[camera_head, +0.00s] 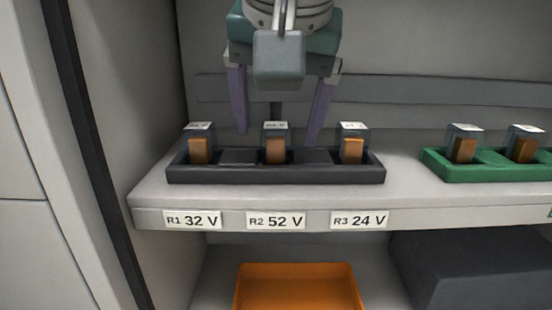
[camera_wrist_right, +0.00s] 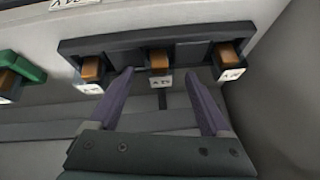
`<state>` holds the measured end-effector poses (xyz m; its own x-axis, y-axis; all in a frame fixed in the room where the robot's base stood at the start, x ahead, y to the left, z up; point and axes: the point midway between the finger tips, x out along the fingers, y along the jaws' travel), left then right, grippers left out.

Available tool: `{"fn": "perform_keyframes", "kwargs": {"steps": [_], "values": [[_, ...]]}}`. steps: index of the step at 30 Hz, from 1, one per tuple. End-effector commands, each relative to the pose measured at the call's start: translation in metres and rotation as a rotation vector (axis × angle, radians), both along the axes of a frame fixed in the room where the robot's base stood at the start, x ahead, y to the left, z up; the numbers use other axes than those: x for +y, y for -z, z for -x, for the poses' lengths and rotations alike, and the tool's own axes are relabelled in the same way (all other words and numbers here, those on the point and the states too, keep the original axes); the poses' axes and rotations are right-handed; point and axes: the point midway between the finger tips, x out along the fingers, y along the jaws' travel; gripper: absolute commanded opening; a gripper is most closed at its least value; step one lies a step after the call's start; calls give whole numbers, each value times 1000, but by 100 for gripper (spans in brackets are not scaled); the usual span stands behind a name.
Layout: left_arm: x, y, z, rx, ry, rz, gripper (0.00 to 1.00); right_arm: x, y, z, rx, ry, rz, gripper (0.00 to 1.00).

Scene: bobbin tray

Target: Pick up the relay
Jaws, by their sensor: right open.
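Three relays with clear housings and orange-brown cores stand in a dark tray (camera_head: 276,175) on the shelf. The left relay (camera_head: 200,151) is above the label R1 32 V, the middle relay (camera_head: 275,150) above R2 52 V, the right relay (camera_head: 353,150) above R3 24 V. My right gripper (camera_head: 278,138) is open, its purple fingers apart on either side of the middle relay, behind or above it. In the wrist view the open fingertips (camera_wrist_right: 160,75) flank the middle relay (camera_wrist_right: 159,62), with nothing visibly held. My left gripper is not in view.
A green tray (camera_head: 485,171) with more relays stands to the right on the shelf (camera_head: 410,190). An orange bin (camera_head: 298,268) and a dark grey box (camera_head: 470,265) sit below. A wall closes the left side.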

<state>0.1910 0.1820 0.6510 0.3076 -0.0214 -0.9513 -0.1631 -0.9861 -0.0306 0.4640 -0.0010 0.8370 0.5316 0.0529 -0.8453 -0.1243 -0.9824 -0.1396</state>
Motion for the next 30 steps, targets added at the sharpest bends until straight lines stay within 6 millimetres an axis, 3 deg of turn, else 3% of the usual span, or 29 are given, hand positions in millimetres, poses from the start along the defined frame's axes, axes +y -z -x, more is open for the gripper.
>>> {"fn": "perform_keyframes", "kwargs": {"steps": [8, 30], "values": [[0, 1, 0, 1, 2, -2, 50, 1, 3, -2, 0, -2, 0, 82], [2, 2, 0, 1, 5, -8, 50, 1, 3, -2, 1, -2, -1, 0]]}}
